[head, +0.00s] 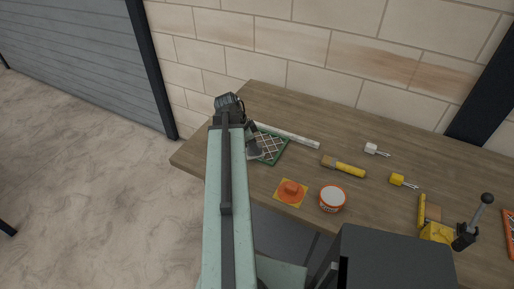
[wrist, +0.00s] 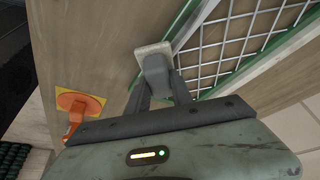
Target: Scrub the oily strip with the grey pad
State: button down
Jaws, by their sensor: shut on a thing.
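My gripper (wrist: 158,92) is shut on the grey grip of the pad (wrist: 155,62), which has a pale, flat base. The pad is at the corner of a green-framed panel with white wire mesh (wrist: 235,40). A grey strip (wrist: 197,20) runs from beside the pad along the mesh edge; I cannot tell whether it is oily. In the head view the pad (head: 254,153) shows grey at the left end of the green panel (head: 272,154), beside my gripper (head: 250,135). Whether the pad's base touches the strip is unclear.
A pale bar (head: 288,134) lies along the panel's far edge. An orange knob on a yellow square (head: 291,191), a white-lidded tub (head: 332,198), a yellow-handled tool (head: 343,167) and a yellow lever device (head: 440,230) stand on the wooden table. A brick wall (head: 300,40) is behind.

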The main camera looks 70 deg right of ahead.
jog(key=shift+w+d, duration=0.4)
jog(key=shift+w, duration=1.45)
jog(key=shift+w+d, duration=0.35)
jog(key=shift+w, duration=1.45)
jog(key=shift+w+d, duration=0.4)
jog(key=shift+w, duration=1.45)
jog(key=shift+s, duration=0.15)
jog(key=shift+s+a, duration=0.2)
jog(key=shift+s, duration=0.45)
jog(key=shift+s+a+f, duration=0.1)
jog(key=shift+s+a, duration=0.1)
jog(key=shift+s, duration=0.55)
jog(key=shift+s+a+f, duration=0.1)
jog(key=shift+s+a, duration=0.05)
jog(key=shift+s, duration=0.55)
jog(key=shift+s+a+r, duration=0.1)
jog(key=shift+s+a, duration=0.1)
jog(key=shift+s, duration=0.9)
jog(key=shift+s+a+r, duration=0.1)
jog(key=shift+s+a, duration=0.1)
jog(key=shift+s, duration=0.85)
jog(key=shift+s+a+f, duration=0.1)
jog(key=shift+s+a, duration=0.15)
jog(key=shift+s, duration=0.85)
jog(key=shift+s+a, duration=0.2)
jog(key=shift+s, duration=0.85)
jog(key=shift+w, duration=0.1)
